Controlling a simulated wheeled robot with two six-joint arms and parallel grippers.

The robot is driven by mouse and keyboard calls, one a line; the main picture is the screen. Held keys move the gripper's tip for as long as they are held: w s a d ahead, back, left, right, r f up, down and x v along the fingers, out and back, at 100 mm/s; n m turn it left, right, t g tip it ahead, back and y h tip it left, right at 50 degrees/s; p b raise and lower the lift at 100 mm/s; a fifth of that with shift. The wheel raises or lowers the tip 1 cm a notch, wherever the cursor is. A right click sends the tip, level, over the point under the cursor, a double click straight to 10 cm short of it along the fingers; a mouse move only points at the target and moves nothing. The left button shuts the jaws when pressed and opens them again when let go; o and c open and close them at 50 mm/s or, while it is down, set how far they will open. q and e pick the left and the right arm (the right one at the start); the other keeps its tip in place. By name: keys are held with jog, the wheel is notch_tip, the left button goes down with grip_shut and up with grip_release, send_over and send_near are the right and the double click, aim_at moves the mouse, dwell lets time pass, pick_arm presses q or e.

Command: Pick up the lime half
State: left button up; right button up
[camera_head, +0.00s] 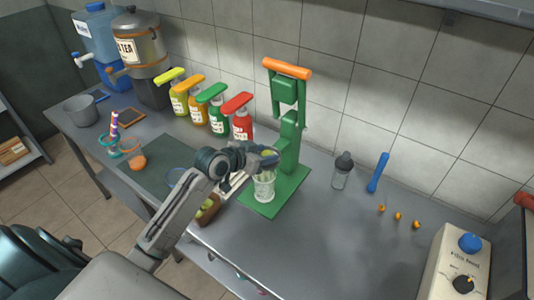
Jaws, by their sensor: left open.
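My left gripper (264,160) is open beside the green press (288,150), above a clear glass (264,188) on the press base. A small yellow-green patch (267,153) shows at the gripper; it may be the lime half, but it is too small to tell whether it lies between the fingers or behind them. A brown box (208,210) with something green inside stands below my left arm and is partly hidden by it. My right gripper is not in view.
Several colored bottles (217,118) stand behind the gripper along the wall. A dropper bottle (342,170) and a blue tool (378,172) lie right of the press. A control box (455,262) is at the right. The table's front middle is clear.

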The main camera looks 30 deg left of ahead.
pick_arm(q)
jog(key=c, duration=0.7)
jog(key=shift+r, duration=0.15)
